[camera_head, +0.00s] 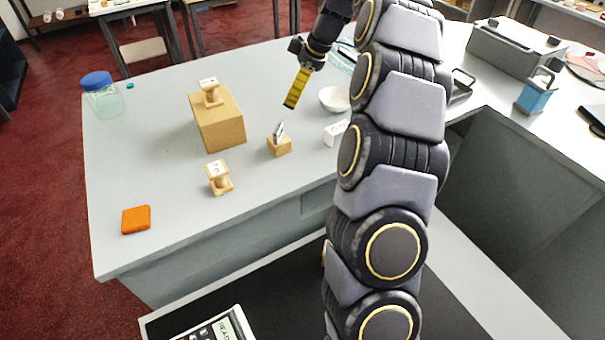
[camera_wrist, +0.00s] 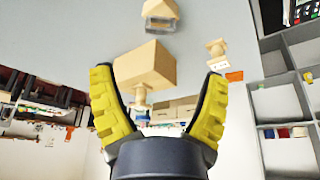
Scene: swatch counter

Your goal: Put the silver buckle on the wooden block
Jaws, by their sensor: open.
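The silver buckle (camera_head: 279,130) stands tilted on top of a small tan wooden block (camera_head: 279,147) in the middle of the counter. In the wrist view, which looks upside down, the buckle (camera_wrist: 159,24) shows against the small block (camera_wrist: 160,8) at the top edge. My gripper (camera_head: 290,105) hangs above the counter, just behind and above the buckle, apart from it. In the wrist view its two yellow fingers (camera_wrist: 160,100) are spread wide with nothing held between them.
A larger tan block (camera_head: 222,130) left of the buckle bears a wooden spool (camera_head: 209,92). Another spool (camera_head: 218,177) stands nearer. A white bowl (camera_head: 334,99) and white box (camera_head: 334,134) lie right. An orange piece (camera_head: 136,219) and a jar (camera_head: 102,98) stand left.

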